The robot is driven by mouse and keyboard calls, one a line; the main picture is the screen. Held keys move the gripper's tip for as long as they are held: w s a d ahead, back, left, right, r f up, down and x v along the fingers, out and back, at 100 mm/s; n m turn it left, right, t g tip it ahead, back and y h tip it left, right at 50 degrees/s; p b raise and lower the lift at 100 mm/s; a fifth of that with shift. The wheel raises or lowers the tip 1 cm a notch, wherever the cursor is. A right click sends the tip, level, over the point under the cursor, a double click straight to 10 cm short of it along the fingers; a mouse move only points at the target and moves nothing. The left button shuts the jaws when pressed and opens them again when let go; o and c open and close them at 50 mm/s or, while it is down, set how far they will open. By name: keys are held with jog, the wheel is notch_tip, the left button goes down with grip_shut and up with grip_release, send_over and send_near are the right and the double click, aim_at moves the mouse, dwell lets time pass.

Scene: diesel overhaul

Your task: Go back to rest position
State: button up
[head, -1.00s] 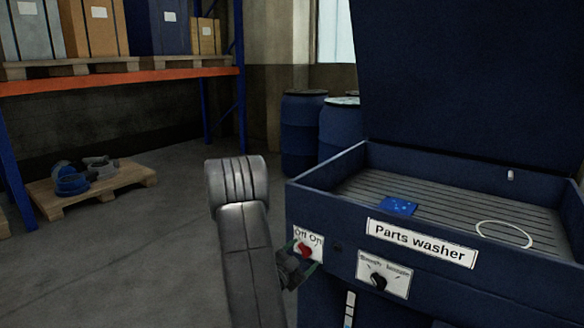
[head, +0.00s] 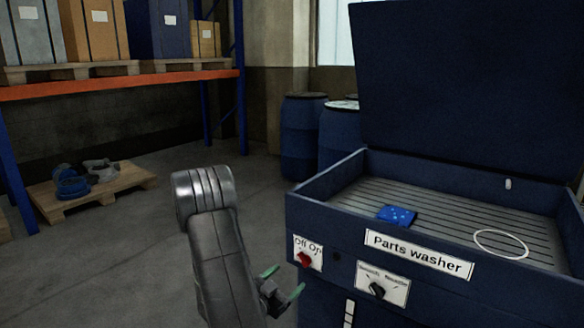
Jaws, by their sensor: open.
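My gripper (head: 283,281) is low in the middle of the head view, left of the parts washer's front. Its two green-edged fingers are spread apart with nothing between them. It is clear of the red Off/On switch (head: 305,259) on the parts washer (head: 330,205). My grey arm rises to the left of the gripper and bends at the top.
The washer's lid stands open. A blue piece (head: 397,215) and a white ring (head: 501,243) lie on its slatted tray. Blue drums (head: 301,135) stand behind. A pallet (head: 125,181) with parts lies at left near the shelving. Floor left of my arm is clear.

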jog(key=shift+s+a+n+p, duration=0.25)
jog(key=shift+n+p, duration=0.1)
jog(key=shift+n, duration=0.35)
jog(key=shift+s+a+n+p, duration=0.1)
jog(key=shift+s+n+p, duration=0.2)
jog(key=shift+n, duration=0.4)
jog(key=shift+s+a+n+p, duration=0.2)
jog(key=shift+n+p, duration=0.15)
jog(key=shift+n, duration=0.35)
jog(key=shift+a, duration=0.15)
